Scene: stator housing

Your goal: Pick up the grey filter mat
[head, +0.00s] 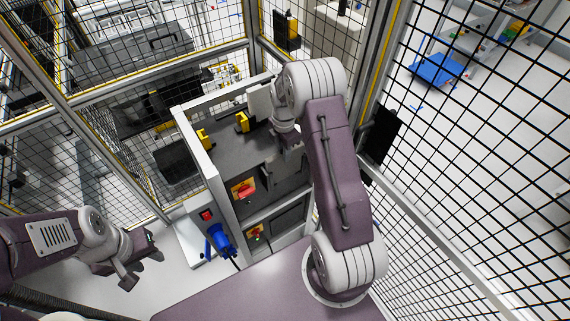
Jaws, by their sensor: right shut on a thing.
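My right gripper (291,157) points down at the front of the machine cabinet, partly hidden by my own arm. It is shut on a thin, dark grey flat piece (284,177), which looks like the grey filter mat. The piece is at the cabinet's front face, by the edge of its dark top; I cannot tell whether it touches the cabinet. Part of it is hidden behind my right arm. My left gripper (142,264) is at the lower left, away from the cabinet, with its fingers apart and nothing between them.
The cabinet (227,202) has a light frame, yellow brackets (242,121) on top and a red switch (245,190) in front. A blue plug (219,239) sits left of it. Mesh fencing (470,190) closes in the right and back. White floor is free at the lower left.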

